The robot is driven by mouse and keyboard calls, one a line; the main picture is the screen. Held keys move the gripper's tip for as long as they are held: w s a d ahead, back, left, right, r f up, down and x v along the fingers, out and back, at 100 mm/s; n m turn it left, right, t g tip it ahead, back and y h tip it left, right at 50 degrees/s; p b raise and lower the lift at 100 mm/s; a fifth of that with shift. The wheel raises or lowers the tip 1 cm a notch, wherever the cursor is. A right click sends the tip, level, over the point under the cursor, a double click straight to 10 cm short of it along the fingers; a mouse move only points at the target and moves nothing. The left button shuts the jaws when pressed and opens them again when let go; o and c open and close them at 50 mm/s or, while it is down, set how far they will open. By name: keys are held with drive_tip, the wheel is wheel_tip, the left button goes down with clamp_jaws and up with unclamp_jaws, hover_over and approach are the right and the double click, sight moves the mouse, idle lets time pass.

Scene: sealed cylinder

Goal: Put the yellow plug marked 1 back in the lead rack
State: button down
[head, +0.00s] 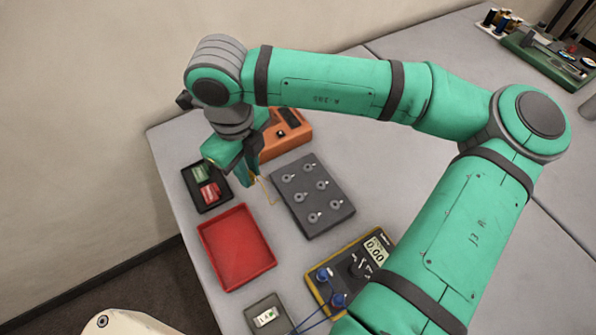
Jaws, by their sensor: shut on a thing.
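My gripper (252,178) hangs over the table, pointing down, just left of the dark grey block with pegs. It is shut on a small yellow thing (254,181), which I take to be the yellow plug. It is mostly hidden by the fingers, and no mark 1 is readable. A thin yellow wire (267,190) runs beside it. An orange case (291,138) with a black face stands behind the gripper, partly hidden by it. The dark grey block (322,213) carries several round posts. I cannot tell for certain which of these is the lead rack.
A red tray (237,248) lies empty in front. A black tray (211,207) at left holds a green and a red piece. A yellow-edged meter (376,252) with blue plugs and leads stands front right. A small grey tray (253,312) holds a white labelled piece. My arm spans the right side.

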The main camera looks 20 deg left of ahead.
drive_tip(key=w+d+f+m, duration=0.1)
drive_tip(key=w+d+m, duration=0.3)
drive_tip(key=d, duration=0.5)
drive_tip(key=shift+d+f+m, duration=0.35)
drive_tip(key=shift+m, duration=0.55)
drive_tip(key=shift+f, duration=0.15)
drive_tip(key=shift+f, duration=2.75)
drive_tip(key=c, duration=1.6)
unclamp_jaws()
drive_tip(key=shift+o, duration=0.2)
wheel_tip(320, 180, up, 11)
drive_tip(key=shift+f, duration=0.15)
